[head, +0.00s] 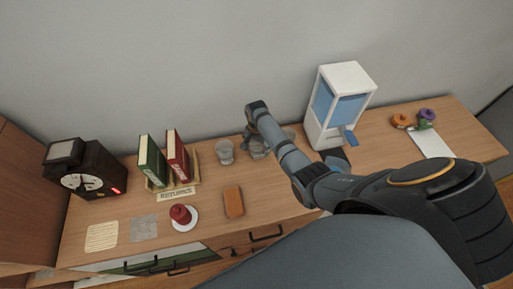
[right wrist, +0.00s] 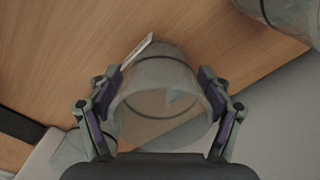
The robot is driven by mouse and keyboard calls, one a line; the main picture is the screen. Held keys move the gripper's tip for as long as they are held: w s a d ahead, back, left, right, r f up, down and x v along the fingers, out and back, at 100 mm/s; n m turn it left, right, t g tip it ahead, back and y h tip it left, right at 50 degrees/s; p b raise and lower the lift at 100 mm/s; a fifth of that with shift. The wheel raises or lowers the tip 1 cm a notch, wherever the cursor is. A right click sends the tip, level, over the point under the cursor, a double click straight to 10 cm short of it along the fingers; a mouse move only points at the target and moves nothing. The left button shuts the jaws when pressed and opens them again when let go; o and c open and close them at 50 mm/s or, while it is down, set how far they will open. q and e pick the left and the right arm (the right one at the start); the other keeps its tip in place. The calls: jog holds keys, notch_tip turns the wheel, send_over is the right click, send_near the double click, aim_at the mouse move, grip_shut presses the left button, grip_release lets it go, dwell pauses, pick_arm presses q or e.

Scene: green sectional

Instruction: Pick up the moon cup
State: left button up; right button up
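A clear cup (right wrist: 160,85) with a faint pale-blue patch, whose shape I cannot make out, stands out in the right wrist view. My right gripper (right wrist: 162,92) has a finger on either side of it, with no clear gap. In the head view my right gripper is mostly hidden by its arm, among the clear cups near the wall. One clear cup (head: 224,152) stands left of it. Another clear cup (right wrist: 283,12) shows at the top right of the wrist view. I cannot tell whether the gripped cup is lifted. My left gripper is not in view.
A white-and-blue dispenser (head: 338,103) stands right of my arm. Books (head: 163,158), a black clock (head: 83,170), a red item on a saucer (head: 184,226) and a brown block (head: 233,202) lie to the left. The wall (head: 180,60) is close behind the cups.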

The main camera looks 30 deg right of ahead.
aim_at(256, 143)
jog(key=c, duration=0.8)
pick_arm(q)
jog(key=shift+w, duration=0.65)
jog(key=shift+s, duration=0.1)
pick_arm(e)
jog(key=shift+r, duration=0.1)
jog(key=shift+r, duration=0.15)
notch_tip(256, 143, up, 2)
jog(key=shift+w+r, duration=0.1)
jog(key=shift+r, duration=0.15)
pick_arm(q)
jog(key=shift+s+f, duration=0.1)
pick_arm(e)
jog(key=s+a+r, duration=0.1)
jog(key=s+r, duration=0.2)
jog(key=s, duration=0.1)
jog(key=s+a+r, duration=0.1)
jog(key=s+r, duration=0.2)
jog(key=s, duration=0.2)
jog(key=s+r, duration=0.4)
jog(key=s, duration=0.1)
jog(key=shift+a, duration=0.4)
